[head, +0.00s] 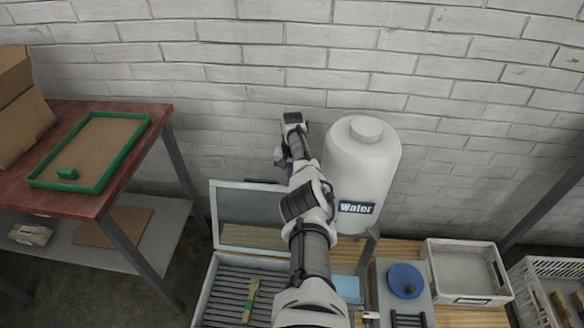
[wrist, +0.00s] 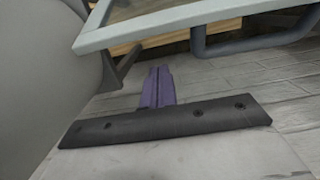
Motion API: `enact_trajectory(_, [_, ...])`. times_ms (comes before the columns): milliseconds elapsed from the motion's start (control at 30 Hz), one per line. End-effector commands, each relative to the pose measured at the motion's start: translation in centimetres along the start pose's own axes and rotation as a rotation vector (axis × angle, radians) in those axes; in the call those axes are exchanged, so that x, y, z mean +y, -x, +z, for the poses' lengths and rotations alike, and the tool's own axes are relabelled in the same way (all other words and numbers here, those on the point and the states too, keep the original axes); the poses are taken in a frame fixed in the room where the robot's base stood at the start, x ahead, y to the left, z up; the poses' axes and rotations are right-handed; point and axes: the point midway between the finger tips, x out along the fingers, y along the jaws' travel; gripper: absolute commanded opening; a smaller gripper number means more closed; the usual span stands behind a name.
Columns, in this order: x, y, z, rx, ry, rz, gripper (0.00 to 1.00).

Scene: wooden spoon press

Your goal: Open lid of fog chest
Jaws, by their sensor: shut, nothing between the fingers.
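The fog chest (head: 207,291) stands low in front of me in the head view, with its slatted inside showing. Its glass lid (head: 249,246) with a pale frame stands raised at the back of the chest, against the brick wall side. The lid frame also crosses the top of the wrist view (wrist: 165,33), with a grey bar handle (wrist: 262,47) at its edge. My gripper's purple fingers (wrist: 158,88) are shut and empty. They appear apart from the lid edge and to the left of the handle. In the head view my arm mostly hides the gripper.
A white water tank (head: 362,165) stands close to the right of my arm and fills the left of the wrist view. A red table (head: 140,112) is at the left. A white crate (head: 466,299) and a blue round object (head: 405,281) are at the right.

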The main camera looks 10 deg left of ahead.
Motion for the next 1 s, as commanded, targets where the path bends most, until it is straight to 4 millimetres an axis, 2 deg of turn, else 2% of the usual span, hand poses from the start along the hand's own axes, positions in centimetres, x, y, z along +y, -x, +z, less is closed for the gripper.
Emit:
enact_trajectory(33, [0.1,0.7,0.3,0.001,0.000,0.000,0.00])
enact_trajectory(500, [0.1,1.5,3.0,0.000,0.000,0.000,0.00])
enact_trajectory(1000, [0.0,1.5,3.4,0.000,0.000,-0.001,0.00])
